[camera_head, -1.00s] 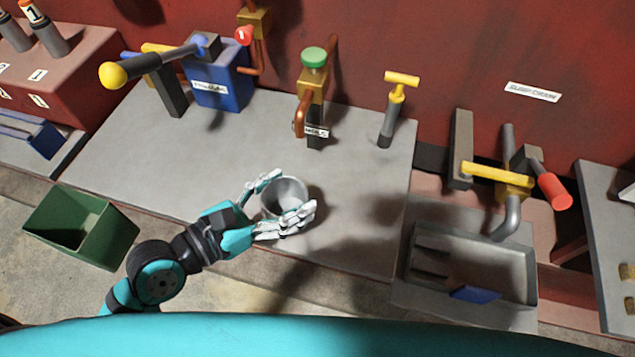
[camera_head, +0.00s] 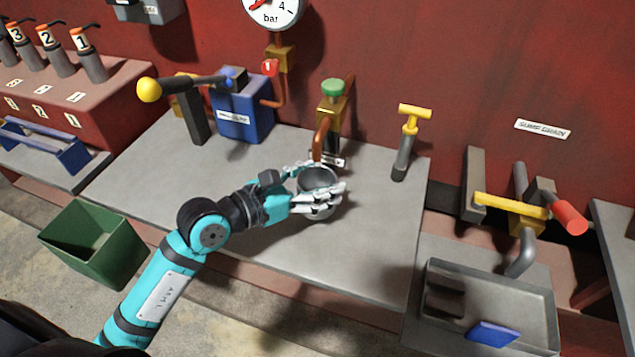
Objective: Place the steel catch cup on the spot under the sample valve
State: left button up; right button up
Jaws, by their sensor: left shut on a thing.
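The steel catch cup (camera_head: 318,181) is a round grey cup with its open mouth up, above the grey bench top (camera_head: 150,190). My left gripper (camera_head: 318,188) is shut on the cup, with white fingers on both sides of it. The sample valve (camera_head: 331,104) has a green knob, a brass body and a copper spout (camera_head: 320,138) that points down. The cup is just below and in front of the spout end. The spot under the valve is hidden by the cup and fingers. I cannot tell whether the cup touches the bench. My right gripper is not in view.
A blue box (camera_head: 240,112) and a yellow-knobbed lever (camera_head: 150,90) stand left of the valve. A yellow-handled pump (camera_head: 406,145) stands to its right. A sump tray (camera_head: 490,285) is at lower right, a green bin (camera_head: 95,245) at left. The front bench is clear.

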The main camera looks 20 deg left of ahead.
aim_at(318, 183)
pick_arm(q)
jog(key=w, duration=0.2)
jog(key=shift+w+a+f, duration=0.2)
jog(key=shift+w+a, duration=0.3)
jog(key=shift+w, duration=0.1)
notch_tip(318, 183, down, 3)
jog(key=shift+s+f, duration=0.1)
jog(key=shift+f, duration=0.15)
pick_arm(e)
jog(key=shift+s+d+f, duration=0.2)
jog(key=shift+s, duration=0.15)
pick_arm(q)
jog(key=shift+f+b, duration=0.15)
jog(key=shift+b, duration=0.2)
jog(key=o, duration=1.3)
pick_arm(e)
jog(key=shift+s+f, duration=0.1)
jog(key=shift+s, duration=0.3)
